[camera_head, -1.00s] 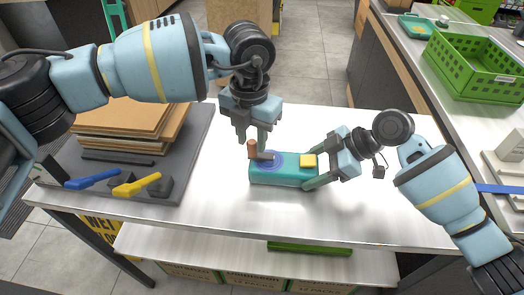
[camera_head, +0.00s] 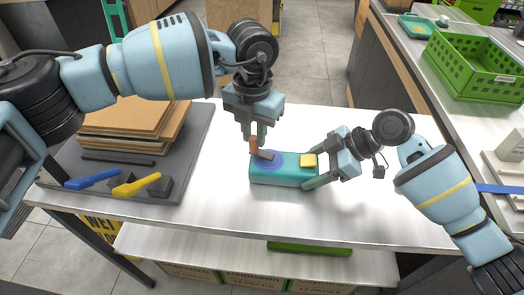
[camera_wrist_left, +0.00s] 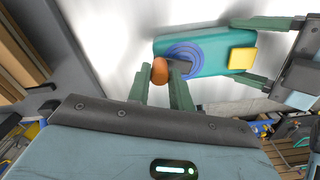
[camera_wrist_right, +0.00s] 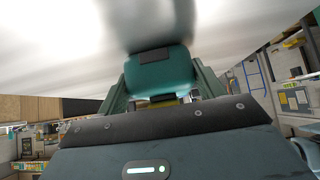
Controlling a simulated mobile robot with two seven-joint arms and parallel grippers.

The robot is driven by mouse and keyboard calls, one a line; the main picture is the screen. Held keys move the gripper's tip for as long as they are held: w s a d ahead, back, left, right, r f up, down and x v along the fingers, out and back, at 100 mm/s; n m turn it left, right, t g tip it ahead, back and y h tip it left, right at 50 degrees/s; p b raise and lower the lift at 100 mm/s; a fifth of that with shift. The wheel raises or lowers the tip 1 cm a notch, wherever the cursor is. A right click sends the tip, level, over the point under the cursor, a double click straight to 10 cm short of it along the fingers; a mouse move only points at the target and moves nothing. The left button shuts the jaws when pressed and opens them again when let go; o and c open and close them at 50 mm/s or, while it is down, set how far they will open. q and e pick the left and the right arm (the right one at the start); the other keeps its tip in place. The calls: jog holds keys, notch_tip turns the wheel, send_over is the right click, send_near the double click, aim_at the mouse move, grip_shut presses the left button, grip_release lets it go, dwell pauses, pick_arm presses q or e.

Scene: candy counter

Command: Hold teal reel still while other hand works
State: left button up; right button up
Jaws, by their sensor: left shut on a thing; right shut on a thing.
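The teal reel (camera_head: 284,178) is a long teal box lying on the white counter. It has a blue ringed dial (camera_head: 268,161) at its left, a dark crank arm with an upright orange-brown knob (camera_head: 254,146), and a yellow block (camera_head: 308,160) on its right end. My right gripper (camera_head: 313,168) is shut on the reel's right end, one finger on each long side; the reel's end also shows in the right wrist view (camera_wrist_right: 160,72). My left gripper (camera_head: 255,136) comes down from above, shut on the knob, which shows between its fingers in the left wrist view (camera_wrist_left: 159,72).
A dark mat (camera_head: 196,150) at left holds stacked brown boards (camera_head: 140,125), a blue-handled tool (camera_head: 92,178) and a yellow-handled tool (camera_head: 136,185). A green crate (camera_head: 470,65) stands on the right counter. The counter (camera_head: 220,220) in front of the reel is clear.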

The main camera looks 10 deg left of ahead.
pick_arm(q)
jog(key=shift+w+d, duration=0.3)
jog(key=shift+w, duration=0.2)
jog(key=shift+d, duration=0.15)
jog(key=shift+w+d, duration=0.25)
jog(key=shift+d, duration=0.1)
jog(key=shift+o, duration=0.5)
jog(key=shift+d, duration=0.4)
jog(key=shift+o, duration=0.9)
jog(key=shift+d+f, duration=0.1)
jog(key=shift+d, duration=0.2)
